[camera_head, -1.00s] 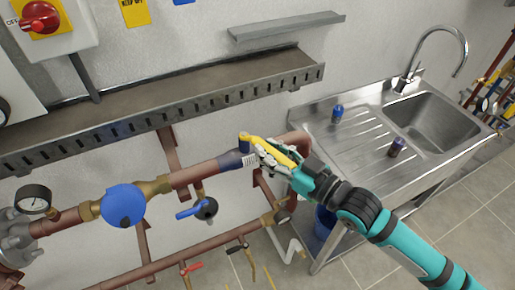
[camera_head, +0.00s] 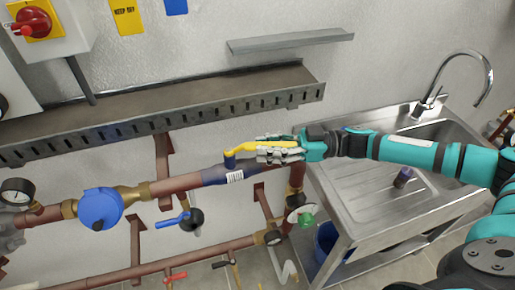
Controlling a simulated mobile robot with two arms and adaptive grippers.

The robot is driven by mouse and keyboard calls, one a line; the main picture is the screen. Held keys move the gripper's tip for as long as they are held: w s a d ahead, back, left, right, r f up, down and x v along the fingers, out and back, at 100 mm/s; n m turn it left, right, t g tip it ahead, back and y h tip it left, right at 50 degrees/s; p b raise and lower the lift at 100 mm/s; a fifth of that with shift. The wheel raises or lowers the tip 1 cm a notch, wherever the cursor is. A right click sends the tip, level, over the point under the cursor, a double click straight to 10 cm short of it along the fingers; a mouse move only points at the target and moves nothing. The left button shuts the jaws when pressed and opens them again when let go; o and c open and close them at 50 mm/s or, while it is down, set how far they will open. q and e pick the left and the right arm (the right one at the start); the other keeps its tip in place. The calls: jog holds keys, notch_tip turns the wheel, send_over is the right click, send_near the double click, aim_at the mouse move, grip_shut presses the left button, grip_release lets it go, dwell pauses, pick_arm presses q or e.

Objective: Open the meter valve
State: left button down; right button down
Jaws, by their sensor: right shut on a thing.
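The valve on the upper copper pipe has a dark blue body (camera_head: 222,176) with a white barcode label and a yellow lever (camera_head: 246,149). The lever points right and lies roughly in line with the pipe. My right gripper (camera_head: 280,151) comes in from the right and is shut on the lever's outer part, which its fingers partly hide. The round blue meter (camera_head: 100,208) sits on the same pipe to the left, joined by brass fittings. My left gripper is not in view.
A slotted metal cable tray (camera_head: 180,107) runs along the wall above the pipe. A blue-handled valve (camera_head: 182,219) hangs below it. A steel sink unit (camera_head: 352,196) stands to the right, partly behind my right arm. A pressure gauge (camera_head: 17,192) is at far left.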

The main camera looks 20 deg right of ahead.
jog(key=shift+w+d+r+n+g, duration=0.15)
jog(key=shift+w+d+n+g, duration=0.05)
jog(key=shift+w+n+g, duration=0.65)
jog(key=shift+w+n+g+y+b, duration=0.3)
jog(key=shift+n+g+y+b, duration=0.1)
jog(key=shift+g, duration=0.65)
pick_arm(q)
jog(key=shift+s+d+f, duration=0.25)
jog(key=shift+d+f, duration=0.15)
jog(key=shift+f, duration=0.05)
pick_arm(e)
jog(key=shift+w+g, duration=0.1)
jog(key=shift+g, duration=0.2)
jog(key=shift+d+r+n, duration=0.1)
jog(key=shift+n, duration=0.15)
jog(key=shift+w, duration=0.1)
jog(key=c, duration=1.4)
grip_release()
jog(key=shift+c, duration=0.2)
jog(key=o, duration=0.3)
jog(key=shift+f, duration=0.2)
jog(key=shift+o, duration=0.2)
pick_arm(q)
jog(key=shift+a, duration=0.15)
pick_arm(e)
jog(key=d, duration=1.1)
jog(key=shift+s+d, duration=0.3)
jog(key=shift+d, duration=0.1)
